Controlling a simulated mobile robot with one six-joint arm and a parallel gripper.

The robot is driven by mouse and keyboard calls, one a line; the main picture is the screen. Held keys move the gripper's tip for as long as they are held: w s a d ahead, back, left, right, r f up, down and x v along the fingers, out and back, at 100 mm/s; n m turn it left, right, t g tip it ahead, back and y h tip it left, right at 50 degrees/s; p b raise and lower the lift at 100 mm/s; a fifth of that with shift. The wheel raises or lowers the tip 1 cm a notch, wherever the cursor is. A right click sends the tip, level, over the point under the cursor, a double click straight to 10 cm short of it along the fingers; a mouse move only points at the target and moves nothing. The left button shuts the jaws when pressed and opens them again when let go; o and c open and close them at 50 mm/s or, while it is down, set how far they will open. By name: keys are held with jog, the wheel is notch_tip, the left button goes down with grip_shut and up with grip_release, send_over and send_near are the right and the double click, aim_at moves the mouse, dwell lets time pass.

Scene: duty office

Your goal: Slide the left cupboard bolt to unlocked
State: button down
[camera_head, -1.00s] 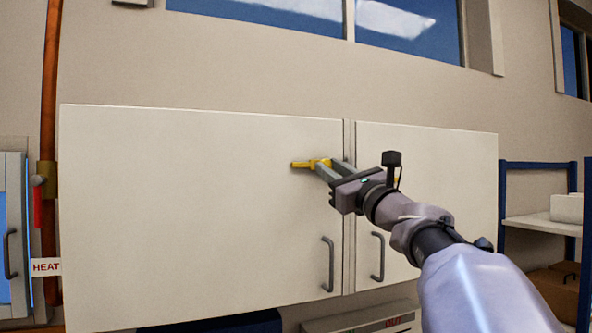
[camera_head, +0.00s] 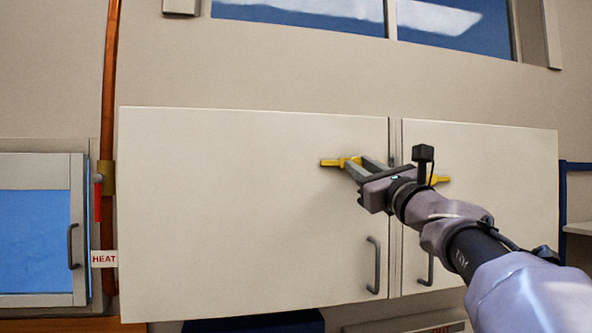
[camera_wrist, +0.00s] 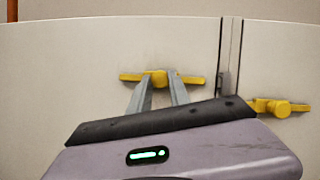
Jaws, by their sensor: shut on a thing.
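The left cupboard bolt (camera_head: 328,162) is yellow and lies level near the top right of the left cupboard door (camera_head: 240,220). My gripper (camera_head: 356,163) is shut on its raised knob and partly covers it in the head view. In the wrist view the bolt (camera_wrist: 192,79) runs to both sides of the two grey fingers (camera_wrist: 162,82), with the knob between the tips. The bolt's right end stops short of the door's right edge there, apart from the grey piece (camera_wrist: 223,84) at the seam.
A second yellow bolt (camera_head: 440,179) sits on the right door (camera_head: 500,190), partly behind my wrist. Dark handles (camera_head: 374,265) stand out from the doors below. A copper pipe (camera_head: 109,70) with a red lever (camera_head: 98,202) and a blue-paned cabinet (camera_head: 35,230) are at left.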

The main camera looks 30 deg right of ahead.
jog(key=c, duration=1.4)
grip_release()
jog(key=shift+a, duration=0.1)
jog(key=shift+o, duration=1)
jog(key=shift+w+a, duration=0.15)
jog(key=shift+a, duration=0.05)
jog(key=shift+d, duration=0.1)
jog(key=b+v, duration=0.6)
jog(key=v, duration=1.1)
jog(key=shift+s, duration=0.3)
